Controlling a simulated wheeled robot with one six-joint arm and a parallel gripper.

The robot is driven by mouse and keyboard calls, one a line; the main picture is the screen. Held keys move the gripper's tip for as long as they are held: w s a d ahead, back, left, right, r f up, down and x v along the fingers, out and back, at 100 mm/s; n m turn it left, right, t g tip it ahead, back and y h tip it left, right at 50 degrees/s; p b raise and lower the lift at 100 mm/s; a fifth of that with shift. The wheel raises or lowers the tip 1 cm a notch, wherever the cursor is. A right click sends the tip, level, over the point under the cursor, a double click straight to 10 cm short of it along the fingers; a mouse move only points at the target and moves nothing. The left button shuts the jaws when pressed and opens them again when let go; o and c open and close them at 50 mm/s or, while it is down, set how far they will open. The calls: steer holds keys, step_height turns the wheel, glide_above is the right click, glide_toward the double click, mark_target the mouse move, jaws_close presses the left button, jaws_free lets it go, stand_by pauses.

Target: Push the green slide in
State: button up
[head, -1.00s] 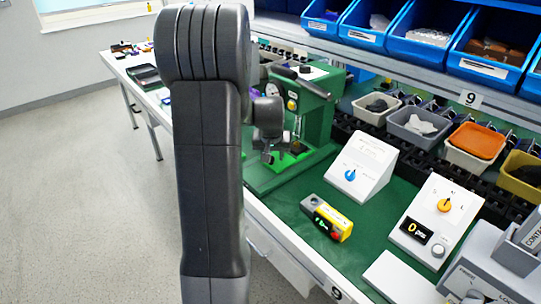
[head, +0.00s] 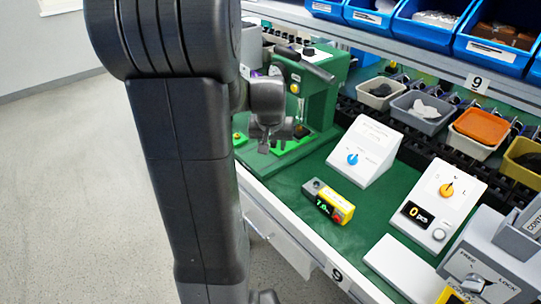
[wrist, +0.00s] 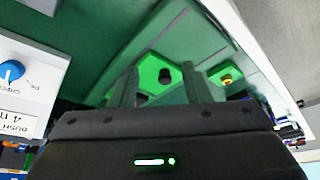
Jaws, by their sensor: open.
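A bright green plate with a dark knob, which I take for the green slide, shows in the wrist view (wrist: 152,73). It lies ahead between my fingers. In the head view, bright green pieces (head: 290,146) lie at the base of the green press-like machine (head: 318,85). My gripper (head: 275,138) hangs just above them, open and seemingly empty; it also shows in the wrist view (wrist: 160,88). Part of the plate is hidden behind the fingers and gripper body. I cannot tell whether the fingers touch it.
A second green plate with a yellow knob (wrist: 226,79) sits beside the first. A white box with a blue knob (head: 364,150), a yellow-grey device (head: 328,201) and a white box with an orange knob (head: 438,205) stand on the green bench top. Bins line the back.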

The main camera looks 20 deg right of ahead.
steer(key=shift+s+a, duration=0.35)
steer(key=shift+s, duration=0.45)
steer(key=shift+s+a, duration=0.4)
steer(key=shift+s, duration=0.4)
steer(key=shift+s+a, duration=0.35)
steer(key=shift+s, duration=0.45)
steer(key=shift+w, duration=0.15)
glide_above(275, 142)
steer(key=s+a, duration=0.1)
steer(key=s, duration=0.1)
steer(key=shift+w+p, duration=0.1)
steer(key=shift+p, duration=0.25)
steer(key=x, duration=0.3)
steer(key=shift+w+d+f, duration=0.1)
steer(key=shift+w+f, duration=0.05)
steer(key=shift+w, duration=0.1)
steer(key=shift+x, duration=0.9)
